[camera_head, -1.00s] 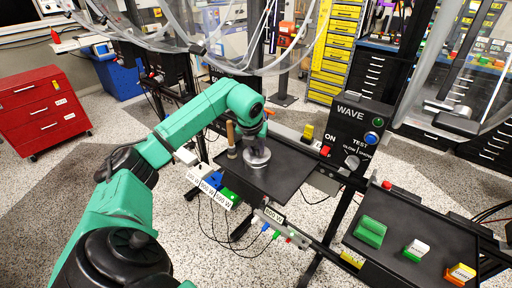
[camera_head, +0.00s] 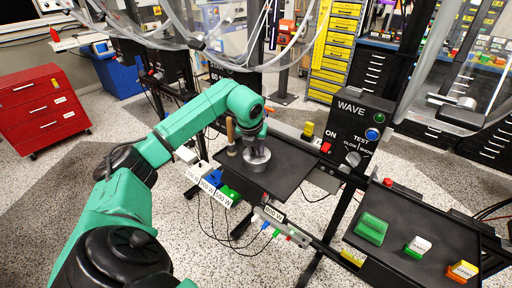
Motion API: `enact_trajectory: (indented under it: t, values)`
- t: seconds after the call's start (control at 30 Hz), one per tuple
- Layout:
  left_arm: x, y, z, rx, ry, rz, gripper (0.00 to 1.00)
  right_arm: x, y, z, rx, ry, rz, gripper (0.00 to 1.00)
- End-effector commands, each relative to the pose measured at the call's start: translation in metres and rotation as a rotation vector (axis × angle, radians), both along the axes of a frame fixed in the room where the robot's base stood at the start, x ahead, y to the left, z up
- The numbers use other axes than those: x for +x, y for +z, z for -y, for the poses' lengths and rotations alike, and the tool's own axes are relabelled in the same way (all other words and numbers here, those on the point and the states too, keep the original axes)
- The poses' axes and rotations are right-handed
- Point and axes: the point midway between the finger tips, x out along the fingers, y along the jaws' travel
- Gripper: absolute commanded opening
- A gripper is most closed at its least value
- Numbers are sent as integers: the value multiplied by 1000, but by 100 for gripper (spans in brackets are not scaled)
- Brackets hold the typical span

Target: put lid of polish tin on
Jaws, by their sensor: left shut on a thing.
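A grey round polish tin (camera_head: 257,165) stands on the black tray (camera_head: 283,180) in the middle of the view. My left gripper (camera_head: 255,151) points down right over the tin and is shut on the tin's lid. The lid is small and mostly hidden by the fingers. I cannot tell whether it rests on the tin or is a little above it. My right gripper is not in view.
A brush with a wooden handle (camera_head: 230,131) stands just left of the tin. A black control box (camera_head: 353,128) stands behind the tray. A second tray at right holds a green block (camera_head: 371,229) and small labelled blocks. The tray's front right is clear.

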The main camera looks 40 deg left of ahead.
Motion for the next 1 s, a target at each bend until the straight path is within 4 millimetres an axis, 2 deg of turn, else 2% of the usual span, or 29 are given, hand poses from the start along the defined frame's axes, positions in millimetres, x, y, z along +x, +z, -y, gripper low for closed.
enact_trajectory:
  t: [0.43,0.47,0.53,0.57,0.87,1.0]
  values:
    - [0,-8,0,0,0,-2,0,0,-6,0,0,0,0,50]
    - [0,-8,0,0,0,-2,33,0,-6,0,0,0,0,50]
    - [0,-8,0,0,0,-2,60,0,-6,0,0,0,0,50]
    - [0,-8,0,-1,0,-2,65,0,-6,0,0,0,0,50]
    - [0,-7,0,0,0,0,65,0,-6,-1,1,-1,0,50]
    - [-5,9,2,2,0,4,65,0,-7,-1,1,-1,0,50]
